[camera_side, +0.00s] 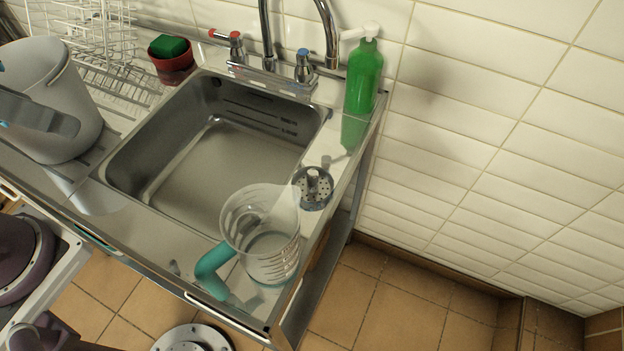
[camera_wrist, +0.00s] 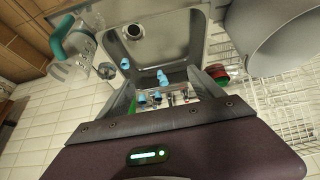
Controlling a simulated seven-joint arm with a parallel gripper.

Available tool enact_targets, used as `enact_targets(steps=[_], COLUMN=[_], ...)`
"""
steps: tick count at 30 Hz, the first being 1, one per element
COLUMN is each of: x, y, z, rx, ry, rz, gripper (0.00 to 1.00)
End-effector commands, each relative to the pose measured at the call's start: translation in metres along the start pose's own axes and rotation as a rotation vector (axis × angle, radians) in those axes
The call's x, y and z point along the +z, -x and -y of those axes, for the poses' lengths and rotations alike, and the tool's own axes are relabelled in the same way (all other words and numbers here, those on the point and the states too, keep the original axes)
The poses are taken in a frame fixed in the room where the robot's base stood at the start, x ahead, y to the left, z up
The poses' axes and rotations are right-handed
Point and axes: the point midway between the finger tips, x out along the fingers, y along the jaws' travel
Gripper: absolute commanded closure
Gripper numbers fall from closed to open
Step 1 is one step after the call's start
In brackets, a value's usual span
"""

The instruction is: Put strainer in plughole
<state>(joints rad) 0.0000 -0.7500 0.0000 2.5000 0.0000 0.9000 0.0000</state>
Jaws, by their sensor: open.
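The strainer (camera_side: 313,188) is a round, perforated metal piece with an upright knob. It rests on the counter strip right of the sink, behind a clear jug; it also shows in the wrist view (camera_wrist: 106,70). The plughole (camera_wrist: 133,31) is a dark round hole in the sink floor in the wrist view. I cannot make it out in the side view. My gripper (camera_wrist: 160,84) is open, its fingers spread over the sink area in the wrist view. In the side view only part of it shows at the left edge, well away from the strainer.
A clear jug with a teal handle (camera_side: 212,268) stands close to the strainer. A green soap bottle (camera_side: 363,80) and taps (camera_side: 303,66) line the back. A grey bucket (camera_side: 75,105), a red pot (camera_side: 172,66) and a wire rack (camera_side: 95,35) are left. The sink basin (camera_side: 225,160) looks empty.

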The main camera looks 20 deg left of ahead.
Motion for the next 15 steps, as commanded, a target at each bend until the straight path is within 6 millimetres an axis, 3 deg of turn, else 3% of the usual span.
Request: enact_targets(steps=[1,5,13,15], x=[0.0,0.0,-0.0003,-0.0082], y=[0.0,0.0,0.0,-0.0002], z=[0.0,0.0,-0.0001,-0.0024], rx=[0.0,0.0,0.0,0.005], ry=[0.0,0.0,-0.002,-0.049], rz=[0.0,0.0,0.001,0.014], gripper=[0.3,0.55,0.55,0.55])
